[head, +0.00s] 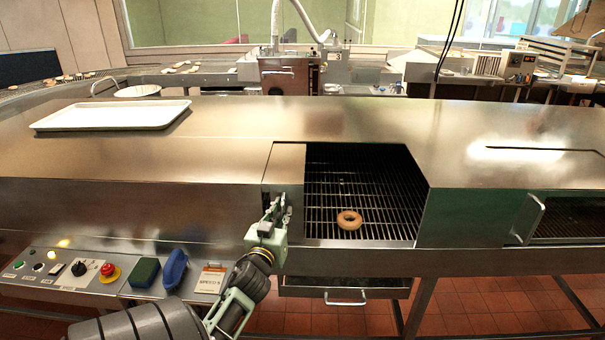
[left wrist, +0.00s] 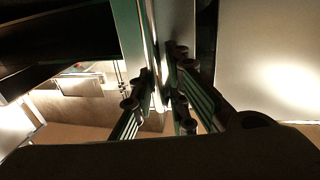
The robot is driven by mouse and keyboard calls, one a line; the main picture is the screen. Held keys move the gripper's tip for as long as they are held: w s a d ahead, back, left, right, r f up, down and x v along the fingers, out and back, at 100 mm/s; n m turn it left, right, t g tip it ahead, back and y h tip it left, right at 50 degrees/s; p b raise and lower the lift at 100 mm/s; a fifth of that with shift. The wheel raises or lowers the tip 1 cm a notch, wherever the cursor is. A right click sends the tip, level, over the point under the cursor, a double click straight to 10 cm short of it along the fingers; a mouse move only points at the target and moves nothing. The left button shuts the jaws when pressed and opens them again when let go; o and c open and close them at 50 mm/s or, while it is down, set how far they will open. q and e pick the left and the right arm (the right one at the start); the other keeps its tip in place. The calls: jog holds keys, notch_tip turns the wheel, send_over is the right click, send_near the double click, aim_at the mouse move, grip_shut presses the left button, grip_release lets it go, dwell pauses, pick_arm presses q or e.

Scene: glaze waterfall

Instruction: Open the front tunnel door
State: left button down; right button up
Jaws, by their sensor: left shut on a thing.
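The front tunnel door (head: 284,168) is a steel panel at the left side of a wide opening in the tunnel's front. The opening is uncovered beside it, and the wire grate (head: 385,215) inside shows. A brown ring doughnut (head: 349,220) lies on the grate. My left gripper (head: 280,210) is at the door's lower front, its fingers pointing up. In the left wrist view my left gripper (left wrist: 158,92) is shut on an upright metal bar (left wrist: 161,50), apparently the door's handle. The handle is mostly hidden by the fingers in the head view. My right gripper is not in view.
A second opening with a pale handle (head: 528,220) is at the right. A white tray (head: 110,115) lies on the tunnel top. Below left is a control panel (head: 62,268) with a red button, a green sponge (head: 144,272) and a blue object (head: 175,269). A drawer (head: 345,289) hangs under the opening.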

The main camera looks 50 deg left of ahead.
pick_arm(q)
jog(key=shift+s+a+f, duration=0.2)
jog(key=shift+s+a, duration=0.15)
jog(key=shift+s, duration=0.1)
jog(key=c, duration=1.8)
grip_release()
jog(key=shift+r, duration=0.1)
jog(key=v, duration=1.2)
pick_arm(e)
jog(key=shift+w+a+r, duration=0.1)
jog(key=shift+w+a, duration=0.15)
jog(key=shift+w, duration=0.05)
